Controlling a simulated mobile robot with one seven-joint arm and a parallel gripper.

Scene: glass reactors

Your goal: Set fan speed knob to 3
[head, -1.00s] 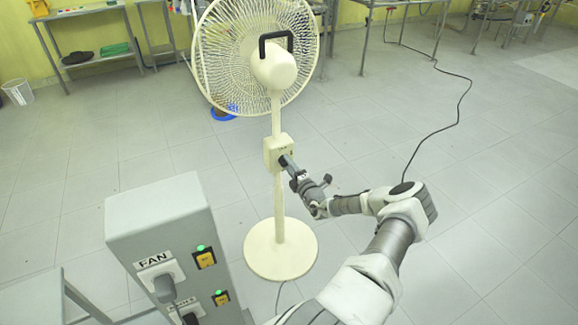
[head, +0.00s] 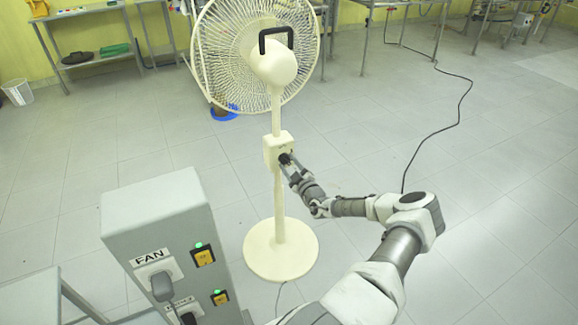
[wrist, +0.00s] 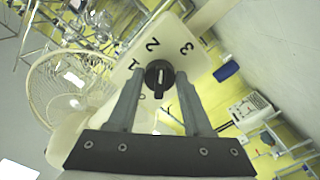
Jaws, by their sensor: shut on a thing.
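The cream pedestal fan (head: 277,205) stands upright on its round base, with a control box (head: 271,147) on its pole. The dark round knob (head: 284,158) is on the box's face. In the wrist view the knob (wrist: 159,75) sits between my fingertips, and the numbers 1, 2 and 3 show around its upper side on the box face (wrist: 170,40). The knob's bar runs roughly up and down there; I cannot tell which number it points to. My gripper (head: 289,165) is shut on the knob; it also shows in the wrist view (wrist: 158,88).
A grey power box (head: 160,220) with a FAN label, plugs and lit yellow switches stands at the front left. A black cable (head: 459,110) lies on the floor at the right. Tables line the back wall. The floor around the fan's base is mostly clear.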

